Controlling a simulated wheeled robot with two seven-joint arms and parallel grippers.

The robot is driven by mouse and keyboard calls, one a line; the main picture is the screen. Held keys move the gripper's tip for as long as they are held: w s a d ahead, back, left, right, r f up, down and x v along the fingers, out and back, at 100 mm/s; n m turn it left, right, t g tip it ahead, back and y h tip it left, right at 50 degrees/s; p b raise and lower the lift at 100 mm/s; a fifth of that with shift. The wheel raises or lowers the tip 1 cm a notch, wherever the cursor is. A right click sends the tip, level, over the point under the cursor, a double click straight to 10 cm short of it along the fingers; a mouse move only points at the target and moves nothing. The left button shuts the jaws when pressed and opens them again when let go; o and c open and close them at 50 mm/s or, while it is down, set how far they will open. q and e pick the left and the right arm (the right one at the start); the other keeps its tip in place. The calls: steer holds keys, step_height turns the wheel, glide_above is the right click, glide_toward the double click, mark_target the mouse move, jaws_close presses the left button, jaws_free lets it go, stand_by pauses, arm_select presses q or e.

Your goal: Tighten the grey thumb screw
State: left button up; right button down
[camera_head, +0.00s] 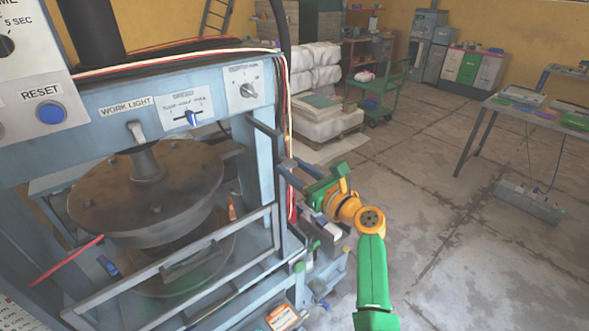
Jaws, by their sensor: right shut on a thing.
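My right gripper (307,190) reaches in from the right on its green and orange arm. It is at the right side of the blue-grey press frame (262,170), beside the upright post. Its jaws are shut on a small part there, taken to be the grey thumb screw. The screw is hidden by the hand and too small to make out, so I cannot tell how far in it sits. My left gripper is not in view.
The press has a round rusty plate (140,200) behind a front guard rail (170,270). Its panel carries a blue RESET button (51,112) and a selector knob (247,90). A green trolley (380,95) and a table (535,112) stand farther back. Open floor lies to the right.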

stand_by(0.5)
steer(key=shift+c, duration=1.8)
jaws_free()
steer(key=b+v, duration=0.1)
steer(key=v, duration=0.6)
steer(key=shift+f, duration=0.1)
